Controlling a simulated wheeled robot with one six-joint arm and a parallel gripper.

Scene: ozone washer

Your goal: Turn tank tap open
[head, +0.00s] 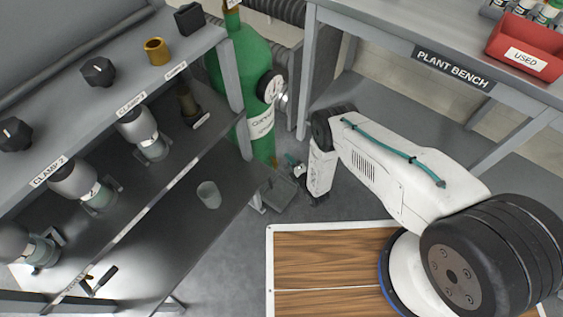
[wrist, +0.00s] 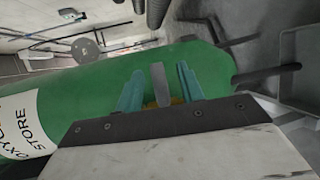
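The green tank (head: 243,70) stands behind the shelf unit in the head view, with a round gauge and a white label. It fills much of the wrist view (wrist: 100,80). A flat grey lever (wrist: 159,80) with a brass-coloured base (wrist: 172,101), seemingly the tap, shows against the tank. My gripper (wrist: 160,88) has its two teal fingers apart, one on each side of the lever, with visible gaps. In the head view my gripper (head: 294,163) is small, low beside the tank. Whether the lever is touched, and its exact depth between the fingers, I cannot tell.
A grey shelf unit (head: 150,195) with clamp knobs, bottles and a clear cup (head: 209,194) stands at the left. The plant bench (head: 410,35) with a red bin (head: 527,50) is at the right. Its leg stands close to the tank and my arm.

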